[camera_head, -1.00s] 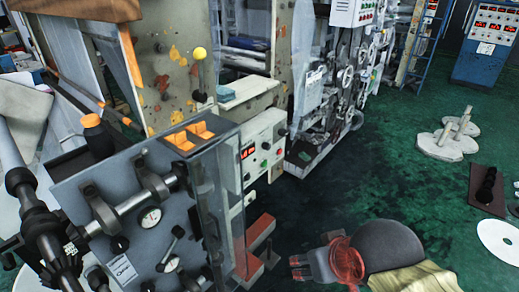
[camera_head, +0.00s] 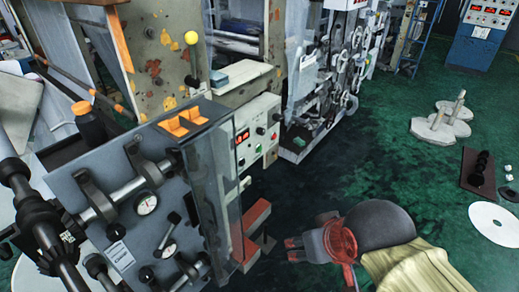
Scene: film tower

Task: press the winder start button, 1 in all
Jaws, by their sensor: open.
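A white control box (camera_head: 258,133) with a red digital display stands at the centre of the head view, on the side of the grey machine. Labels are too small to read, so I cannot tell which is the winder start button. My gripper (camera_head: 292,250) is open and empty, below and right of the box and apart from it. It points left, towards the red blocks.
Red blocks (camera_head: 256,215) stick out at the machine's foot, between my gripper and the clear side panel (camera_head: 222,185). A yellow-knobbed lever (camera_head: 191,38) rises behind. Green floor (camera_head: 375,150) on the right is open, with a round white disc (camera_head: 497,222) farther right.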

